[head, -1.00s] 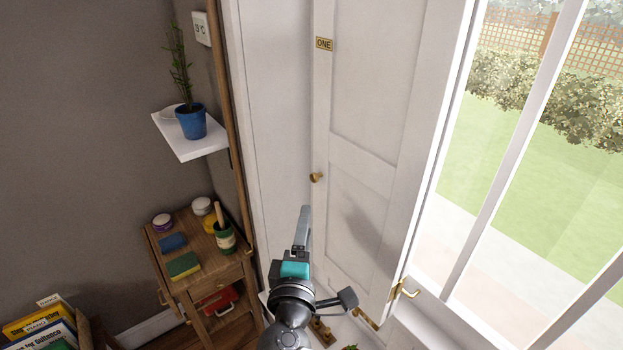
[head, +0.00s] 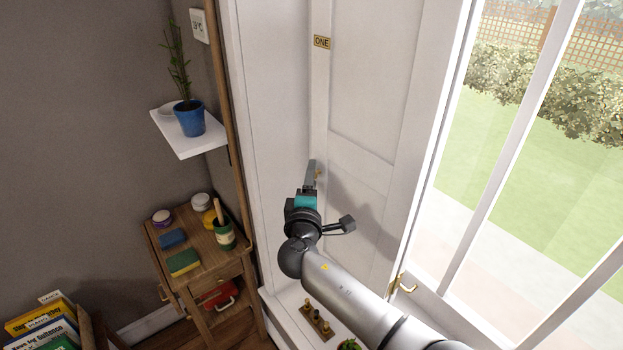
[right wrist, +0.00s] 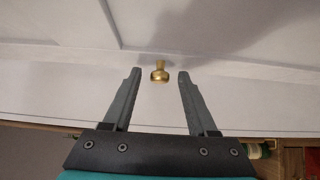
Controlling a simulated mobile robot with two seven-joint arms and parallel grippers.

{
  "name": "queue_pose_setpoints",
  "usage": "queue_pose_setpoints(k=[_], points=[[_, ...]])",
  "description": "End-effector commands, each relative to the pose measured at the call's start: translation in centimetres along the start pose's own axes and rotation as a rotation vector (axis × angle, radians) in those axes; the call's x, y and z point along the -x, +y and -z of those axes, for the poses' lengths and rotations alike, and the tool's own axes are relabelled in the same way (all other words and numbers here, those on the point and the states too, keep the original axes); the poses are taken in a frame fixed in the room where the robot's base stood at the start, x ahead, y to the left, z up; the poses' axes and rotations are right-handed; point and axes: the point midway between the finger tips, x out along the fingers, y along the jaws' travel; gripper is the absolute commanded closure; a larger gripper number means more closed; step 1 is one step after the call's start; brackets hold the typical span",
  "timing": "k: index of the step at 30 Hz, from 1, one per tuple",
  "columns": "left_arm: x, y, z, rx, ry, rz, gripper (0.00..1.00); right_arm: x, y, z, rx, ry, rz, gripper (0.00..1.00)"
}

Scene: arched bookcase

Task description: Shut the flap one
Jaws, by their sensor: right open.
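The flap one (head: 361,130) is a tall white panelled leaf with a "ONE" label (head: 321,42) near its upper left edge. It stands beside the window in the head view. Its small brass knob (right wrist: 159,72) shows in the right wrist view, just ahead of and between the two fingertips. My right gripper (head: 312,172) is open and close to the flap, and largely covers the knob in the head view. The right wrist view shows its fingers (right wrist: 158,80) apart with nothing held. My left gripper is not in view.
A wooden trolley (head: 215,255) with jars and sponges stands to the left. Above it, a white shelf (head: 188,142) holds a blue plant pot (head: 190,118). Brass pieces (head: 317,319) sit on the sill below. The window (head: 540,170) is at right, with a brass handle (head: 404,284).

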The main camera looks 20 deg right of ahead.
Motion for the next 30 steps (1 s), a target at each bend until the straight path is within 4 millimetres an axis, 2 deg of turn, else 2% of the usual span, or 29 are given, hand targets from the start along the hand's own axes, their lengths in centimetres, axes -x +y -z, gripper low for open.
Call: queue_pose_setpoints(k=[8,23,30], points=[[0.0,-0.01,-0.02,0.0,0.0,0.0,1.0,-0.09,0.03,-0.02,0.0,0.0,0.0,0.43],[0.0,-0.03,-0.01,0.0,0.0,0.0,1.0,-0.05,0.01,-0.01,0.0,0.0,0.0,0.99],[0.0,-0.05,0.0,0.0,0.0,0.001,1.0,-0.05,0.01,-0.01,0.0,0.0,0.0,1.0]])
